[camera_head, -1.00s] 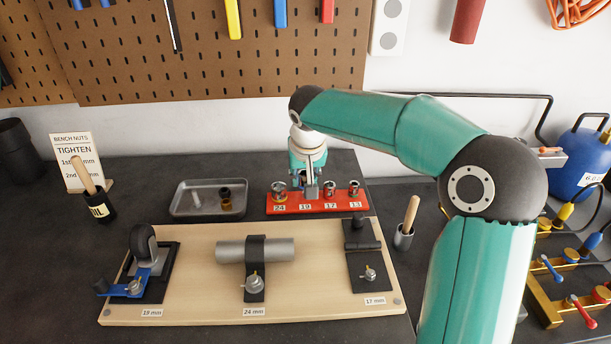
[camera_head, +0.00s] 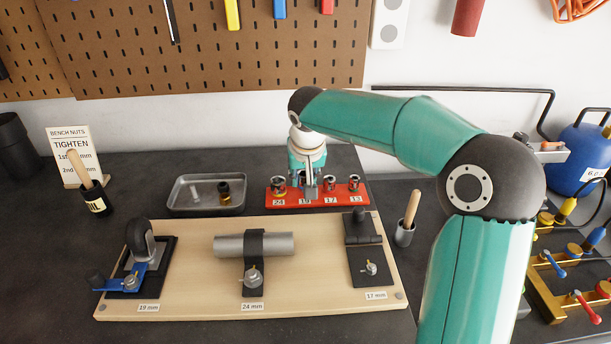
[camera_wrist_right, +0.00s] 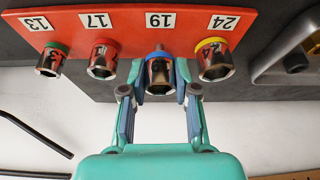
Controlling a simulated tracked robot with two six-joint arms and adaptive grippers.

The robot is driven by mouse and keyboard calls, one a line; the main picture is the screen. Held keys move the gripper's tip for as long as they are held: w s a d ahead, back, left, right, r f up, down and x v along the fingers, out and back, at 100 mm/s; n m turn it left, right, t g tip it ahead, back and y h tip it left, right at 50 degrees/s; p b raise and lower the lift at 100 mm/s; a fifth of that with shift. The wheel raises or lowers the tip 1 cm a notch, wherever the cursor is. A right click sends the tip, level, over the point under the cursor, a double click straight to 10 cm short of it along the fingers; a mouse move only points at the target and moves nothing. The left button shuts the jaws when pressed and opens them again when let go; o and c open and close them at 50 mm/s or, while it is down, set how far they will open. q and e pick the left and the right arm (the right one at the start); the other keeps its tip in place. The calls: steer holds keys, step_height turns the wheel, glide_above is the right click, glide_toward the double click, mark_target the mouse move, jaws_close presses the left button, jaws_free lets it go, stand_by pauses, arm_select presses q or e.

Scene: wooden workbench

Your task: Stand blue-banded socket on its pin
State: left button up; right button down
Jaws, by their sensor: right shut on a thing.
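The blue-banded socket (camera_wrist_right: 160,76) is a chrome socket at the 19 label of the red rack (camera_wrist_right: 123,17), which also shows in the head view (camera_head: 348,202). My right gripper (camera_wrist_right: 160,84) is shut on this socket, with one finger on each side of it. In the head view my right gripper (camera_head: 311,190) hangs over the 19 place and hides most of the socket. The socket looks upright; whether it is seated on its pin or slightly above is not clear. My left gripper is not in view.
A yellow-banded socket (camera_wrist_right: 215,60) and a red-banded socket (camera_wrist_right: 102,60) stand close on either side, with a green-banded one (camera_wrist_right: 52,60) beyond. A metal tray (camera_head: 178,208) lies left of the rack. A wooden board (camera_head: 200,305) with fixtures is in front.

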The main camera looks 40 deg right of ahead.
steer(key=shift+f, duration=0.1)
steer(key=shift+f+b, duration=0.55)
steer(key=shift+b, duration=0.05)
steer(key=shift+f, duration=0.25)
steer(key=c, duration=0.8)
jaws_free()
steer(key=shift+r, duration=0.15)
steer(key=shift+v, duration=5.85)
